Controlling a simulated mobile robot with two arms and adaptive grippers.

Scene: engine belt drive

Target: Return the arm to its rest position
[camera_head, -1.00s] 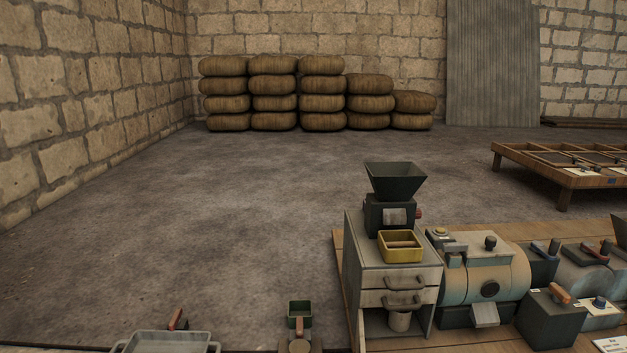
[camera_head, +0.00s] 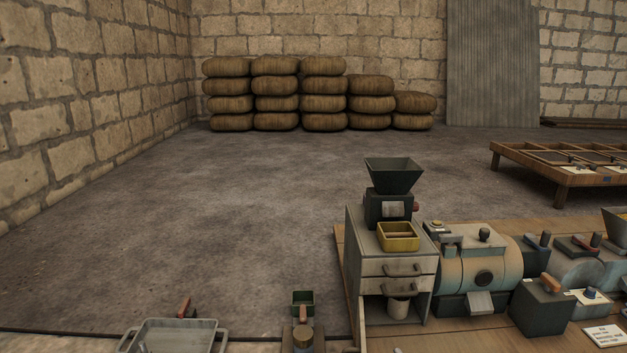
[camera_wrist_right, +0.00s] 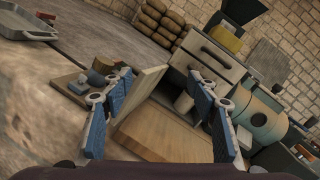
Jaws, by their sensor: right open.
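My right gripper (camera_wrist_right: 163,118) shows in the right wrist view with its two blue-padded fingers spread apart and nothing between them. Beyond its fingers are a wooden board (camera_wrist_right: 150,128) and the grey drawer cabinet (camera_wrist_right: 215,62), which looks tilted in this view. Neither arm nor gripper shows in the head view. My left gripper is in neither current view.
The cabinet (camera_head: 395,268) carries a dark hopper (camera_head: 394,175) and a yellow box (camera_head: 398,236). A teal-and-tan cylindrical machine (camera_head: 480,265) stands to its right. A grey tray (camera_head: 172,338) lies at bottom left. Open floor (camera_head: 200,230) spreads at left, before stacked sacks (camera_head: 275,93).

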